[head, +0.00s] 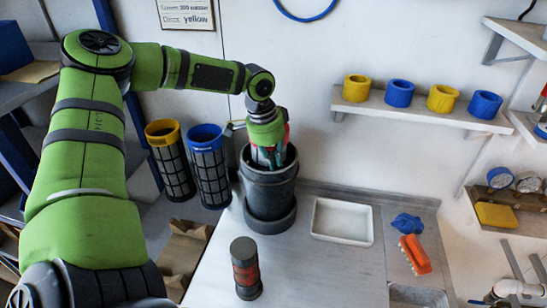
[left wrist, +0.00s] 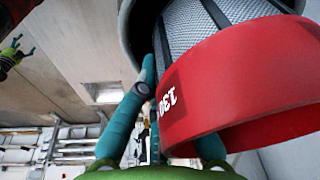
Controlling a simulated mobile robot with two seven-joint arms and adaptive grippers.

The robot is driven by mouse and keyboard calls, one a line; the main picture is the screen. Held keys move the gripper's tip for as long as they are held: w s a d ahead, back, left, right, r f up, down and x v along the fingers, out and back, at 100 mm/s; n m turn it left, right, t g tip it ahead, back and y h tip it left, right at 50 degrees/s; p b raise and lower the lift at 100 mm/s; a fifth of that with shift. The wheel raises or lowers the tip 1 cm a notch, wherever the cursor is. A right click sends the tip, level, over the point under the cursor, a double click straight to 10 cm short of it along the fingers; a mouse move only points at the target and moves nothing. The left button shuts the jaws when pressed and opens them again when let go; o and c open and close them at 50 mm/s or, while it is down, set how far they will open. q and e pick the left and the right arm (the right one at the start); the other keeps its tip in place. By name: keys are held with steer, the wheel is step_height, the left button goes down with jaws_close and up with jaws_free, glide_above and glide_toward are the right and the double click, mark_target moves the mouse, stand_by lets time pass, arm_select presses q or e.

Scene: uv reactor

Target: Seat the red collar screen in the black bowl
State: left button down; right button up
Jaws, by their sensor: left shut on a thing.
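The red collar screen (left wrist: 245,85) has a wide red collar with white lettering and a grey mesh body with dark ribs. My left gripper (head: 268,155) is shut on its collar, one teal finger inside or behind the red band in the left wrist view (left wrist: 180,110). In the head view only slivers of the red collar (head: 286,135) show beside the fingers. The black bowl (head: 270,195) stands upright on the bench. The gripper is at its mouth, and the mesh reaches down inside the rim. How deep the screen's bottom sits is hidden.
Yellow-collar (head: 170,165) and blue-collar (head: 208,165) screens hang left of the bowl. A dark cylinder with red bands (head: 245,268) stands in front. A white tray (head: 342,221), orange brush (head: 414,254) and blue cloth (head: 406,223) lie right. A small green-and-teal gripper (left wrist: 14,50) shows far left.

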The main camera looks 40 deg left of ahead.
arm_select(q)
steer(key=c, duration=1.3)
jaws_free()
steer(key=r, duration=0.4)
steer(key=s+r, duration=0.1)
steer(key=r, duration=0.3)
steer(key=s+a+r, duration=0.1)
steer(key=r, duration=0.3)
steer(key=shift+f, duration=0.1)
